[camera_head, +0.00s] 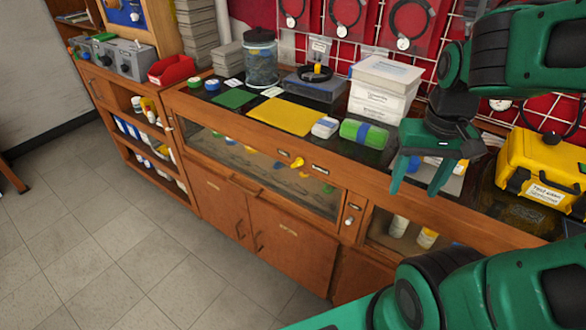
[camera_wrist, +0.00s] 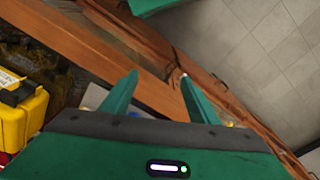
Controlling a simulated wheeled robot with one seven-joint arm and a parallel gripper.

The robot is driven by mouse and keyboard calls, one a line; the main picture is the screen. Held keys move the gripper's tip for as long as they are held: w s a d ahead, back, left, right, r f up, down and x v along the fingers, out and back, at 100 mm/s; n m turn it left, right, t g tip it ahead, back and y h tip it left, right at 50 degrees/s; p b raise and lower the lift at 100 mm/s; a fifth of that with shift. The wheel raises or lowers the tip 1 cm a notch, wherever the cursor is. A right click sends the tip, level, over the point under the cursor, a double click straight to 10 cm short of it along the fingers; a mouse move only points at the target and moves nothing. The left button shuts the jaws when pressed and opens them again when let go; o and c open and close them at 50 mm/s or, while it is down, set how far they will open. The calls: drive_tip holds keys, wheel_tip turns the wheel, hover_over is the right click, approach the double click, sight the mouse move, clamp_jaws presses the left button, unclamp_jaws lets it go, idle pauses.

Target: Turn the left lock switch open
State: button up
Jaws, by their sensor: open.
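A yellow switch (camera_head: 297,163) sits on the upper wooden rail of the cabinet front, above the glass pane, with a small dark label to its right. A small white knob (camera_head: 349,221) sits on the wooden post to the right of the pane. I cannot tell for certain which of them is the left lock switch. My green gripper (camera_head: 417,190) is open and empty, pointing down by the counter's front edge, to the right of both and apart from them. In the wrist view, its two fingers (camera_wrist: 158,80) are spread over the brown wooden edge. Neither switch shows clearly there.
The counter holds a green roll (camera_head: 364,134), white boxes (camera_head: 384,90), a yellow mat (camera_head: 287,116), a glass jar (camera_head: 260,58) and a yellow case (camera_head: 545,168). The tiled floor (camera_head: 90,235) before the cabinet is clear.

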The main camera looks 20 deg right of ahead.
drive_tip(key=w+a+f+n+t, duration=0.2)
drive_tip(key=w+a+n, duration=0.2)
drive_tip(key=w+a, duration=0.7)
drive_tip(key=t+h, duration=0.8)
drive_tip(key=h, duration=0.6)
approach(294, 166)
drive_tip(key=shift+m, duration=0.3)
drive_tip(key=x, duration=0.8)
drive_tip(key=shift+d+r, duration=0.1)
drive_tip(key=shift+d, duration=0.1)
